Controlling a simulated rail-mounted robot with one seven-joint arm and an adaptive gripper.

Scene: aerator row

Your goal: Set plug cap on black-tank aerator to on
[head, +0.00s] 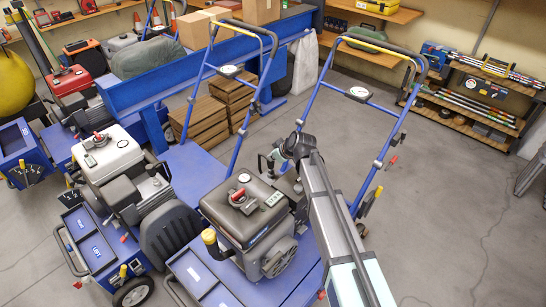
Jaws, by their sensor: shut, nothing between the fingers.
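The black-tank aerator stands at the lower middle of the head view, with a dark fuel tank (246,207) bearing a red-and-grey cap (238,195) on top. I cannot make out its plug cap for certain. A yellow-topped part (209,237) stands at the tank's front left corner. My arm comes up from the lower right, across the aerator's right side, and bends behind the tank. My gripper (267,161) is small in view, shut and empty, just beyond the tank's rear edge. Whether it touches anything cannot be told. My arm hides part of the engine's right side.
A white-tank aerator (107,155) stands close on the left, and a red-tank one (70,82) farther back. Blue handlebars (352,155) rise behind the black-tank aerator. Wooden crates (203,125) sit behind. Open floor (455,215) lies to the right.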

